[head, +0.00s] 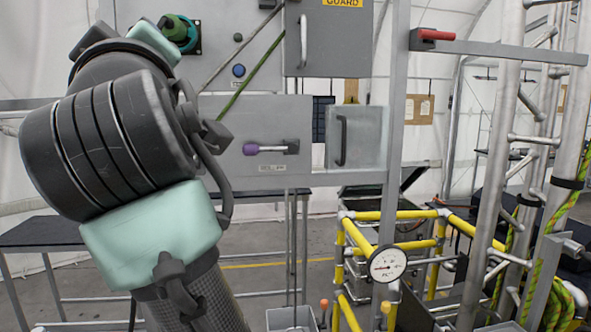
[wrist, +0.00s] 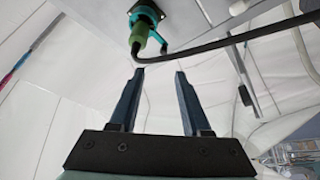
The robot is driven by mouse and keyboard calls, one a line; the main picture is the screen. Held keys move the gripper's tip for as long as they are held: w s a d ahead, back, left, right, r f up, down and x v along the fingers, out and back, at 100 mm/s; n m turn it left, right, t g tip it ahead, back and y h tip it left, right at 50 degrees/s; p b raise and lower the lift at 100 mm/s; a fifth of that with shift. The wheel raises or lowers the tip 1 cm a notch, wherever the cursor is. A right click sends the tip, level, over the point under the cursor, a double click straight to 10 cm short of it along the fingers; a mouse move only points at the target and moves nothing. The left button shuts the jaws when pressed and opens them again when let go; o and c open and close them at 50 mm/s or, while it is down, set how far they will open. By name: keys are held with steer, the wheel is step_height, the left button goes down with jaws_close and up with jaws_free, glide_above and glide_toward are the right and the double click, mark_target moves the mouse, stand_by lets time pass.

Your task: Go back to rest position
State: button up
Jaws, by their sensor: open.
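My gripper (wrist: 160,75) shows in the wrist view with its two dark blue fingers apart and nothing between them. A green and teal connector (wrist: 145,25) with a black cable is fixed to a grey panel beyond the fingertips, a little above them in the picture. I cannot tell the exact gap between them. In the head view my arm fills the left side, bent in front of the panel, and my gripper is not visible there. The same connector (head: 180,32) shows at the top left, partly hidden behind my arm.
A grey panel (head: 235,180) carries a purple-tipped handle (head: 250,149) and a blue button (head: 239,70). A guard box (head: 328,40) hangs above. Yellow rails (head: 400,215) with a pressure gauge (head: 388,263) stand at lower right. A metal lattice tower (head: 495,160) stands at right. A dark table (head: 40,233) is at left.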

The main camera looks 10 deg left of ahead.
steer(key=s+d+f+m+t+h+b, duration=0.1)
steer(key=s+d+f+m+t+h, duration=0.2)
steer(key=d, duration=0.4)
steer(key=s+d+f+m+t+h+b, duration=0.2)
steer(key=s+d+f+m+t+h, duration=0.1)
steer(key=d+m, duration=0.4)
steer(key=s+d+f+m+t+h+b, duration=0.2)
steer(key=s+d+m+h, duration=0.3)
steer(key=d, duration=0.3)
steer(key=shift+s+d+f+m+t+h, duration=0.35)
steer(key=shift+s+f+m, duration=0.2)
steer(key=shift+f, duration=0.35)
steer(key=shift+a, duration=0.1)
